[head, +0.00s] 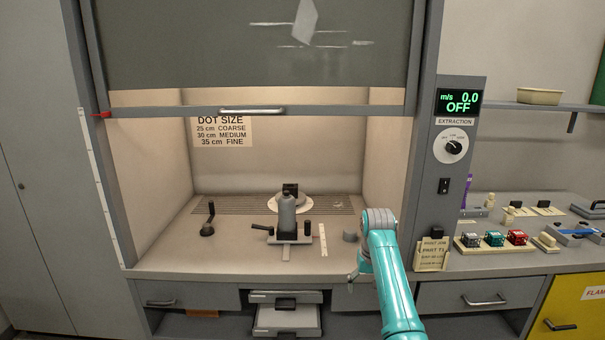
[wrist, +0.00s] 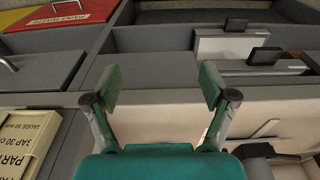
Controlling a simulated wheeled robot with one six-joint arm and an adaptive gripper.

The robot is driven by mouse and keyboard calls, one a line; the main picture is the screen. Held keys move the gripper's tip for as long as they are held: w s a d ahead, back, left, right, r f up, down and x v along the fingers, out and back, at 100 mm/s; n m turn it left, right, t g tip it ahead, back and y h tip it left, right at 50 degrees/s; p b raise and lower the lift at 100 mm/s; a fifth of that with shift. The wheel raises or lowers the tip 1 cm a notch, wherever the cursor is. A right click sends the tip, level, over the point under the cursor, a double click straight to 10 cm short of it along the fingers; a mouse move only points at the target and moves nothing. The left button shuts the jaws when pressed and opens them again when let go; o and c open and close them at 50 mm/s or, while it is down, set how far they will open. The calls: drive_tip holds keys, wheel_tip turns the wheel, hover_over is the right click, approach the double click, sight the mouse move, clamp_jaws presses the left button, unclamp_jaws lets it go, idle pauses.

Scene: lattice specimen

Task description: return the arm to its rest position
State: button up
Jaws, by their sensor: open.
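My teal arm (head: 390,270) rises from the bottom of the head view, to the right of the fume hood's middle, and bends at the hood's front edge. My gripper (head: 356,278) is partly hidden beside the arm there. In the wrist view my gripper (wrist: 158,82) shows two green finger pads spread wide apart with nothing between them. Drawer fronts and the counter edge lie behind the fingers in that view.
The hood sash (head: 250,111) is partly raised. Inside stand a grey bottle on a stand (head: 287,217) and a dark clamp (head: 208,220). A card box (head: 432,254) stands right of my arm. Two drawers (head: 285,318) below the hood stick out.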

drive_tip(key=s+f+t, duration=0.1)
drive_tip(key=s+f, duration=0.4)
drive_tip(key=f, duration=0.6)
drive_tip(key=s+f+t, duration=0.2)
drive_tip(key=s+f, duration=0.2)
drive_tip(key=f, duration=0.7)
drive_tip(key=s+f+t, duration=0.2)
drive_tip(key=s+f, duration=0.4)
drive_tip(key=s, duration=0.4)
drive_tip(key=s+f+t, duration=0.1)
drive_tip(key=s+f, duration=0.4)
drive_tip(key=s, duration=0.6)
drive_tip(key=s+r+t, duration=0.2)
drive_tip(key=s+r, duration=0.1)
drive_tip(key=s, duration=0.8)
drive_tip(key=s+r+t, duration=0.2)
drive_tip(key=s+r, duration=0.2)
drive_tip(key=s, duration=0.7)
drive_tip(key=s+r+t, duration=0.1)
drive_tip(key=s+r, duration=0.6)
drive_tip(key=r, duration=0.4)
drive_tip(key=s+r+t, duration=0.2)
drive_tip(key=s+r, duration=0.6)
drive_tip(key=r, duration=0.3)
drive_tip(key=shift+s+t, duration=0.15)
drive_tip(key=shift+t, duration=0.15)
